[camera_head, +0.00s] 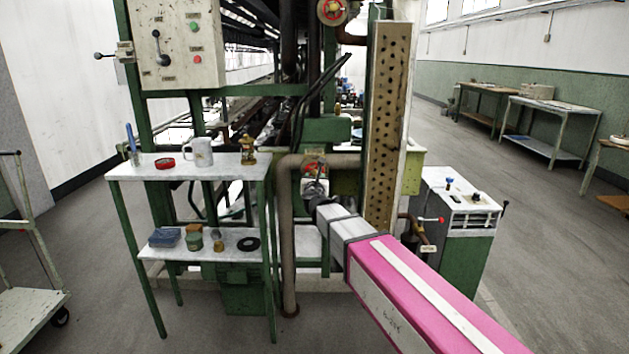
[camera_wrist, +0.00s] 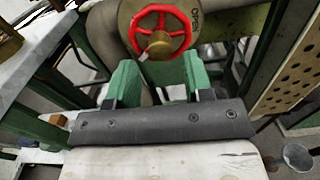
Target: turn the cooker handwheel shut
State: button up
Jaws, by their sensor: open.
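A red handwheel (camera_wrist: 183,41) with a brass hub sits on a round plate marked OPEN in the wrist view. In the head view a red handwheel (camera_head: 311,167) shows small on the pipework, partly hidden by my gripper (camera_head: 316,188). In the wrist view the two green fingers of my gripper (camera_wrist: 160,80) are apart with nothing between them. They point toward the wheel, and its hub lines up with the gap. The wheel appears beyond the fingertips, and I cannot tell whether they touch it.
A side table (camera_head: 120,172) with a mug, red tape and a brass item stands left. A perforated panel (camera_head: 388,125) rises right of the wheel. A green cabinet (camera_head: 465,250) stands further right. Another red wheel (camera_head: 331,10) is at the top. Open floor lies right.

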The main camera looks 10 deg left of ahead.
aim_at(315, 175)
jog(key=shift+n, duration=0.3)
jog(key=shift+x, duration=1.55)
